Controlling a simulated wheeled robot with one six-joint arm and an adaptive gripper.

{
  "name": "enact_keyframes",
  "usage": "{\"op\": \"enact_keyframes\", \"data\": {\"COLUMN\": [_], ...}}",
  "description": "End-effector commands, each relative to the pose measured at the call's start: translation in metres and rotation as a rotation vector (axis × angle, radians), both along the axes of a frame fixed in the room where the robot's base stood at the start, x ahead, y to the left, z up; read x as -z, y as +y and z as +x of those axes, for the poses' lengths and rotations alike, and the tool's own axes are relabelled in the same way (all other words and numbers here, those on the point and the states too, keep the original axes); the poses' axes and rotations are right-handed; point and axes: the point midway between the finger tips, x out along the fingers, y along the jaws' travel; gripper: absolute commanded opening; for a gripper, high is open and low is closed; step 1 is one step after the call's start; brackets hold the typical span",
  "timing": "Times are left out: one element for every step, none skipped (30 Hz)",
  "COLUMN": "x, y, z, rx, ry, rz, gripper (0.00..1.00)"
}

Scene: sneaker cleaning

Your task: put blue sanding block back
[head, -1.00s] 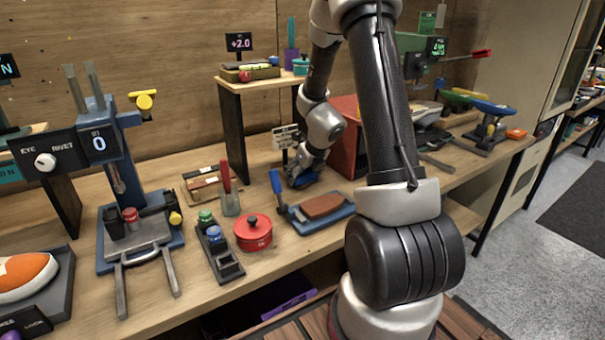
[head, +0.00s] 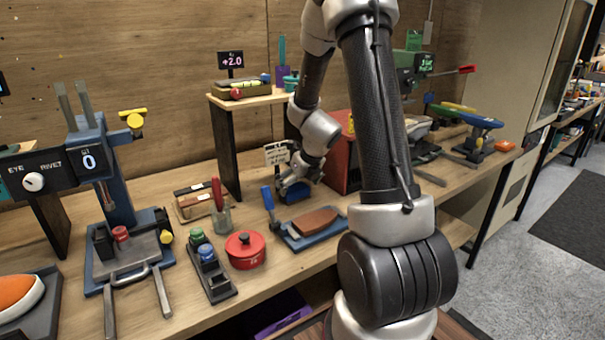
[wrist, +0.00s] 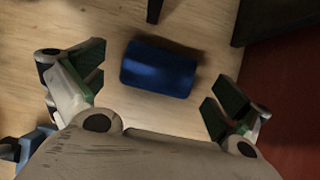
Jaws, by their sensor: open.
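The blue sanding block (wrist: 158,68) lies on the wooden bench top in the wrist view. My gripper (wrist: 155,88) is open above it, with one green-padded finger to its left and one to its right. Neither finger appears to touch the block, and bare wood shows on both sides. In the head view my gripper (head: 294,188) is low over the bench, behind the blue tray and beside a small sign. Something blue shows there at the fingers, but the gripper partly hides it.
A blue tray (head: 333,231) holds a brown block, with a blue-handled tool (head: 268,200) at its left. A red pot (head: 245,250), a cup with red tools (head: 221,216) and a wooden holder (head: 193,202) stand left. A red cabinet (head: 343,165) is close on the right.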

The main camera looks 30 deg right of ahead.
Motion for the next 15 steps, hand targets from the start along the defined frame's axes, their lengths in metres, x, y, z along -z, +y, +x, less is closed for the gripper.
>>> {"op": "enact_keyframes", "data": {"x": [-0.012, -0.018, -0.026, -0.032, -0.038, -0.045, -0.05, -0.054, -0.06, -0.064, -0.066, -0.07, -0.072, -0.074, -0.079], "y": [0.001, 0.0, 0.0, 0.0, -0.001, -0.001, -0.001, -0.001, -0.001, -0.002, -0.002, -0.001, -0.001, -0.001, 0.001], "z": [-0.005, -0.009, -0.014, -0.017, -0.021, -0.025, -0.028, -0.031, -0.034, -0.036, -0.037, -0.04, -0.041, -0.043, -0.045], "rx": [-0.003, -0.003, -0.002, -0.001, -0.001, -0.002, -0.002, -0.001, 0.0, -0.001, -0.001, 0.0, -0.002, -0.01, -0.035], "ry": [-0.004, -0.004, -0.005, -0.004, -0.005, -0.005, -0.003, -0.003, -0.004, -0.004, -0.003, -0.002, -0.002, -0.001, -0.003], "rz": [0.0, 0.0, -0.002, -0.002, -0.002, -0.001, -0.001, -0.002, -0.001, 0.0, 0.0, 0.001, 0.0, -0.005, -0.015], "gripper": [1.0, 1.0, 1.0, 1.0, 1.0, 1.0, 1.0, 1.0, 1.0, 1.0, 1.0, 1.0, 1.0, 1.0, 1.0]}}
